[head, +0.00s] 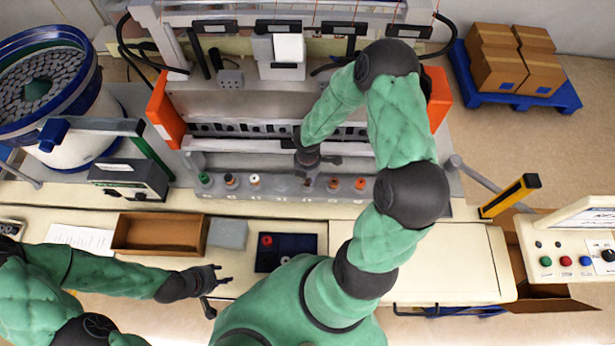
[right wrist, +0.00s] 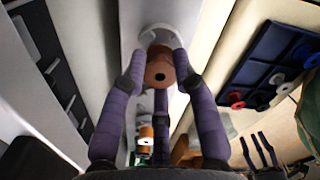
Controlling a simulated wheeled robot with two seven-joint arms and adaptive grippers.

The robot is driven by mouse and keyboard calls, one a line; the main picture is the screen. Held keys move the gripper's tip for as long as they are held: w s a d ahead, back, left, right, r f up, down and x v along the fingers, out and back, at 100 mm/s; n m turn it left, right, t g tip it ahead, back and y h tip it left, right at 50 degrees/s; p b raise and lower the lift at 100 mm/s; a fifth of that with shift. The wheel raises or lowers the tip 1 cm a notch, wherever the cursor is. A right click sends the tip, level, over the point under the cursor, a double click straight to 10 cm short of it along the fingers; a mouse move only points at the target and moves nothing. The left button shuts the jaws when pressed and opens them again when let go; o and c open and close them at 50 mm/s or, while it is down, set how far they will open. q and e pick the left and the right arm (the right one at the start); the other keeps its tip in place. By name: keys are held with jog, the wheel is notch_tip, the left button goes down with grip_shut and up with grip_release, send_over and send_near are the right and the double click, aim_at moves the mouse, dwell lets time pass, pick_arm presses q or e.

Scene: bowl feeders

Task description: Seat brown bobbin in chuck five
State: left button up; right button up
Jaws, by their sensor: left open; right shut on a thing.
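The brown bobbin (right wrist: 159,72) is between the purple fingers of my right gripper (right wrist: 160,85), which is shut on it. A pale round chuck (right wrist: 157,34) shows just beyond the bobbin; whether they touch cannot be told. In the head view my right gripper (head: 308,162) is over the middle of the grey chuck rail (head: 270,206), and hides the bobbin and the chuck under it. Other chucks on the rail hold bobbins, such as a green one (head: 205,179) and an orange-red one (head: 360,184). My left gripper (head: 218,280) is open and empty above the front worktop.
A dark blue compartment tray (head: 305,243) with a few bobbins lies on the worktop, beside a brown wooden box (head: 160,232) and a grey pad (head: 229,234). The machine (head: 250,95) stands behind the rail. The worktop at right (head: 455,260) is clear.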

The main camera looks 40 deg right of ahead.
pick_arm(q)
jog(key=shift+f+b, duration=0.65)
pick_arm(e)
jog(key=shift+f, duration=0.65)
jog(key=o, duration=0.7)
jog(key=shift+c, duration=0.2)
pick_arm(q)
jog(key=shift+r, duration=0.1)
pick_arm(e)
jog(key=shift+r, duration=0.1)
pick_arm(q)
notch_tip(320, 180, up, 5)
jog(key=p, duration=0.5)
pick_arm(e)
notch_tip(320, 180, up, 6)
jog(key=shift+f, duration=0.1)
jog(key=shift+r+p, duration=0.35)
jog(key=shift+r, duration=0.95)
pick_arm(q)
jog(key=shift+r, duration=0.2)
pick_arm(e)
jog(key=shift+r, duration=1.25)
